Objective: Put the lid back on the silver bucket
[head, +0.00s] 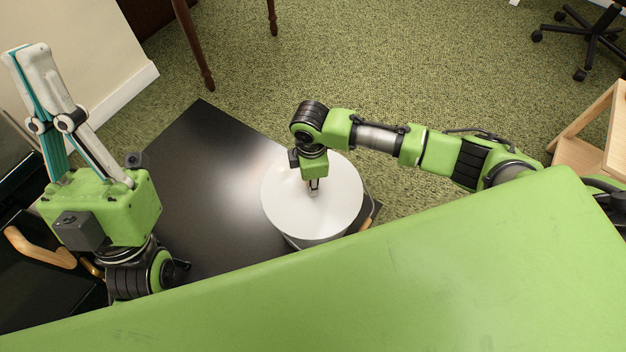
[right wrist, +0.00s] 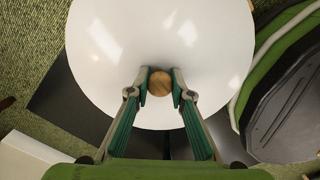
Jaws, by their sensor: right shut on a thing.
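The lid (head: 285,205) is a round, glossy white disc with a wooden knob. It lies over the silver bucket (head: 318,241), whose pale side shows just below the lid's front edge. I cannot tell whether the lid is seated or slightly above the rim. My right gripper (head: 314,190) points down at the lid's middle. In the right wrist view its fingers (right wrist: 160,84) are shut on the round wooden knob (right wrist: 159,88), and the lid (right wrist: 110,50) fills the upper part. My left gripper (head: 27,50) points up at the far left, holding nothing visible; its finger gap is unclear.
A wooden piece of furniture (head: 590,140) and a wheeled chair base (head: 588,40) stand at right. Dark wooden legs (head: 193,45) stand on the green carpet behind.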

